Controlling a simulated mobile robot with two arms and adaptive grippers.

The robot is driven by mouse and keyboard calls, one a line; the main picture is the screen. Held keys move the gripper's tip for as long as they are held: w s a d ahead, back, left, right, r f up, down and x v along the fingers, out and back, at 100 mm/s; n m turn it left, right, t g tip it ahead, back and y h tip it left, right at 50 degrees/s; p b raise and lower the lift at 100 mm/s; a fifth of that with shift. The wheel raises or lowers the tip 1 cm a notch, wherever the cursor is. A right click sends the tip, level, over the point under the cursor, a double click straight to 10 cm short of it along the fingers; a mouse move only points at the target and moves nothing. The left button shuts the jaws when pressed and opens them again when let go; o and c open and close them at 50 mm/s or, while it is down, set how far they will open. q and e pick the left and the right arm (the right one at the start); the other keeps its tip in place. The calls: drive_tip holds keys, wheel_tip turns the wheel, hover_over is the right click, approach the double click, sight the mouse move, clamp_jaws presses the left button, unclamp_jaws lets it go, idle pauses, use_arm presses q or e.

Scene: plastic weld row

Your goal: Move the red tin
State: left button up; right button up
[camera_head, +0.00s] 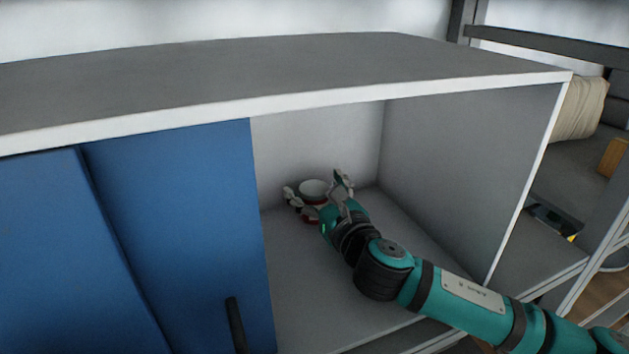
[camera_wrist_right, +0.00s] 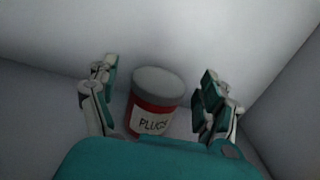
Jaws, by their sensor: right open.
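The red tin (camera_head: 314,190) stands at the back of the open cabinet compartment, with a pale lid and partly hidden by my right gripper. In the right wrist view the red tin (camera_wrist_right: 153,104) shows a white label reading "PLUGS". My right gripper (camera_head: 317,182) reaches into the compartment with its fingers spread open. In the right wrist view, one finger of my right gripper (camera_wrist_right: 158,88) is on each side of the tin, with visible gaps on both sides. My left gripper is not in view.
The cabinet (camera_head: 300,70) has a grey top and white front edge above my right arm. Blue sliding doors (camera_head: 175,220) with a dark handle (camera_head: 236,325) close off the left part. The right side wall (camera_head: 460,160) bounds the compartment. The compartment floor before the tin is otherwise clear.

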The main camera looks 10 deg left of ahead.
drive_tip(key=shift+w+a, duration=0.2)
drive_tip(key=shift+w, duration=0.05)
